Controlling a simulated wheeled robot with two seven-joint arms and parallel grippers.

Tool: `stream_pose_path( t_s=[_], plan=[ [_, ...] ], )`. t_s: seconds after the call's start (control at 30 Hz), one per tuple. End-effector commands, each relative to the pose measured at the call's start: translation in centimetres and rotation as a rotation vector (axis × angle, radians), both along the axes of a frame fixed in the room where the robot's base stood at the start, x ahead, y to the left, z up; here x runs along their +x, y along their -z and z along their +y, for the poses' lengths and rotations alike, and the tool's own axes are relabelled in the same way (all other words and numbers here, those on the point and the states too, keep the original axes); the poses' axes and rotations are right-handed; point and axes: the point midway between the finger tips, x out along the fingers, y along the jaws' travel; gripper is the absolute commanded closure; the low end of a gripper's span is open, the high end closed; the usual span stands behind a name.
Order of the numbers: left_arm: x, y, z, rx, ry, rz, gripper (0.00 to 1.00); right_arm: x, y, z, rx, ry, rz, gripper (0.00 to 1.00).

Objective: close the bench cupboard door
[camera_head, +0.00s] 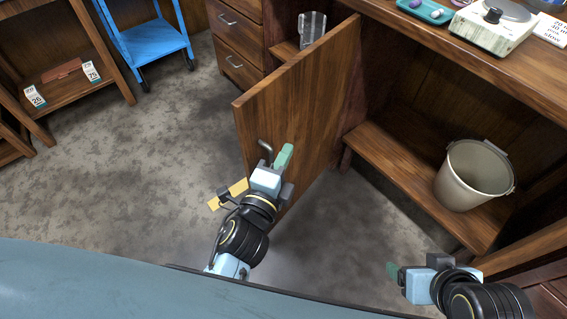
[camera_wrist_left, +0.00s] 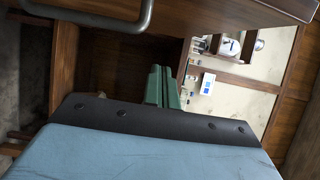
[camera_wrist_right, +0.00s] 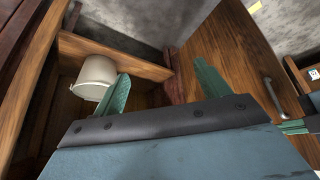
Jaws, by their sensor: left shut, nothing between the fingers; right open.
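The wooden cupboard door (camera_head: 300,100) stands swung open in the head view, with its bent metal handle (camera_head: 266,150) near the free edge. My left gripper (camera_head: 284,156) is shut and empty, close beside the handle; whether it touches the door is unclear. In the left wrist view its green fingers (camera_wrist_left: 160,87) are together, and a metal bar handle (camera_wrist_left: 95,18) crosses the top left. My right gripper (camera_head: 393,272) is open and empty, low at the right of the head view. The right wrist view shows the door (camera_wrist_right: 235,50) and handle (camera_wrist_right: 272,97) beyond its fingers.
A grey bucket (camera_head: 475,172) stands on the wooden shelf (camera_head: 400,170) inside the open bench. A glass beaker (camera_head: 311,28) stands behind the door's top edge. A hotplate (camera_head: 493,25) is on the benchtop. A blue cart (camera_head: 150,38) stands far left.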

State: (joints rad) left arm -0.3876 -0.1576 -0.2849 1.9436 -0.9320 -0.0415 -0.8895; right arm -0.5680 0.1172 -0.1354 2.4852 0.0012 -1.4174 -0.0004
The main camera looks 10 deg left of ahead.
Motion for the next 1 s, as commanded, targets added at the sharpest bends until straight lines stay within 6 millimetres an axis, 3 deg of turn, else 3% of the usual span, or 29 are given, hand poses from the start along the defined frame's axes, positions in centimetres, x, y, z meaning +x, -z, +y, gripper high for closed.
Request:
stream_pose_path(
  t_s=[0.3, 1.0],
  plan=[
    [0.5, 0.0, 4.0, -0.001, -0.018, 0.001, 1.0, -2.7, 0.7, -1.0, -0.033, 0.014, 0.145, 0.25],
    [1.0, -0.1, 5.2, 0.003, 0.01, 0.0, 1.0, -3.0, 0.9, -1.2, -0.04, 0.016, 0.17, 0.25]
  ],
)
